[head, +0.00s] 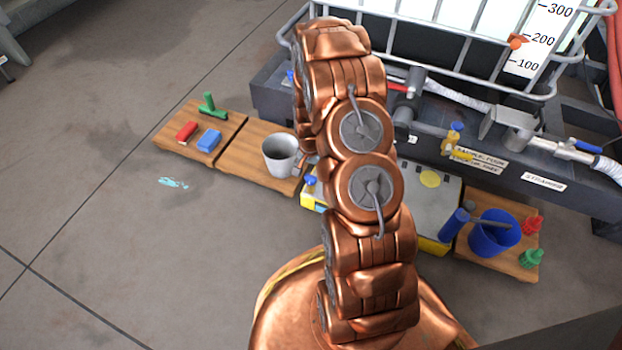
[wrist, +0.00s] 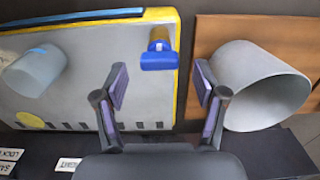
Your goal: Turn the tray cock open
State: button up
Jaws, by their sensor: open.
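The tray cock has a blue handle (wrist: 160,61) on a brass-coloured body (wrist: 159,36). It sits at the edge of the grey tray (wrist: 90,85) with yellow sides, and it also shows left of my arm in the head view (head: 310,182). My gripper (wrist: 161,80) is open in the wrist view, one finger on each side below the blue handle. Nothing shows between the fingers, and I cannot tell how far the handle is from them. In the head view my arm hides the gripper and part of the tray (head: 417,178).
A grey mug (wrist: 262,88) stands close right of my gripper on a wooden board (wrist: 225,35); the head view shows it too (head: 281,153). A grey cylinder (wrist: 37,70) rises at the tray's left. A blue bucket (head: 492,233) stands right. Open floor (head: 120,240) lies left.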

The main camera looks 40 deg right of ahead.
aim_at(311, 176)
jog(key=shift+f+b, duration=0.35)
jog(key=shift+f, duration=1.25)
jog(key=c, duration=1.1)
